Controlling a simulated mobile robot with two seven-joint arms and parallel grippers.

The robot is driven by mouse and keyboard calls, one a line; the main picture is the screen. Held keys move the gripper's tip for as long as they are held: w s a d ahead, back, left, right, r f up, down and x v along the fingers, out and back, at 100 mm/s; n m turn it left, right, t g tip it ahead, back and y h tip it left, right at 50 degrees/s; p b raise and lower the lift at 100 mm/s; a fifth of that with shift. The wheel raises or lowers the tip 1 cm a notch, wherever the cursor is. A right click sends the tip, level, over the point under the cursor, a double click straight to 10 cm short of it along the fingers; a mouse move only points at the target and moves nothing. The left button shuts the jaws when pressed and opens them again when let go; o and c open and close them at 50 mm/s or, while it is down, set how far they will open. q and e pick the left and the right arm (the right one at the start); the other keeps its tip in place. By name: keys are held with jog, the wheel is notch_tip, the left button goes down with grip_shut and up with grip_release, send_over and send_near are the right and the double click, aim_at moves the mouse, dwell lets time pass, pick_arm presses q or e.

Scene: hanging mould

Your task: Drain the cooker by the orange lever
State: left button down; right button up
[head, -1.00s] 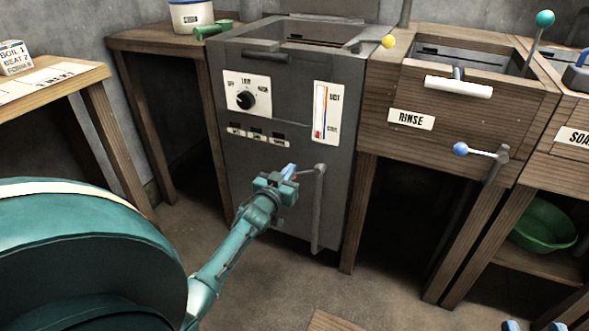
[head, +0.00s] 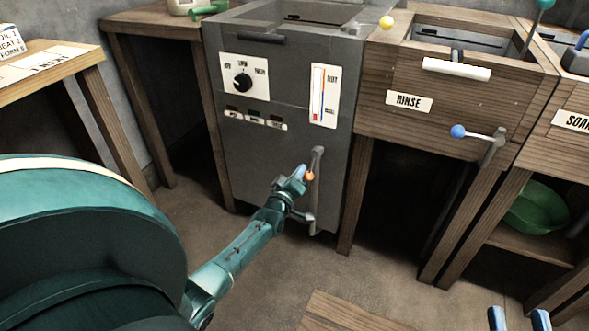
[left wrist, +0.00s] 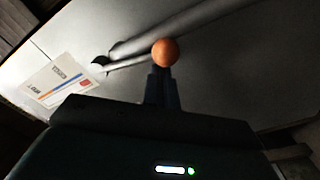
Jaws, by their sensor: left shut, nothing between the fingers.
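The cooker (head: 245,165) is a dark grey metal box with a dial and a temperature strip. A grey pipe (head: 316,200) runs down its front. The orange ball (head: 309,176) of the lever is beside this pipe. In the left wrist view, the ball (left wrist: 165,52) is at the end of a thin grey rod, just past my fingertips. My left gripper (head: 301,173) is shut and empty, at the left of the ball. I cannot tell whether it touches it. My right gripper (head: 519,319) shows only two blue fingertips, apart, at the bottom right.
The wooden rinse tub (head: 450,110) stands right of the cooker, with a blue-knobbed lever (head: 458,131) sticking out. A green basin (head: 540,207) sits on a low shelf. A wooden slab (head: 345,312) is at the bottom. The floor before the cooker is open.

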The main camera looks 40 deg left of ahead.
pick_arm(q)
jog(key=shift+w+d+f+n, duration=0.15)
jog(key=shift+d+n, duration=0.2)
jog(key=shift+n, duration=0.25)
jog(key=shift+d+f+n, duration=0.1)
jog(key=shift+d+n, duration=0.25)
jog(key=shift+n, duration=0.25)
pick_arm(e)
jog(key=shift+r+y, duration=0.3)
jog(key=shift+r, duration=0.05)
pick_arm(q)
jog(key=shift+r, duration=0.1)
pick_arm(e)
jog(key=shift+w+a, duration=0.1)
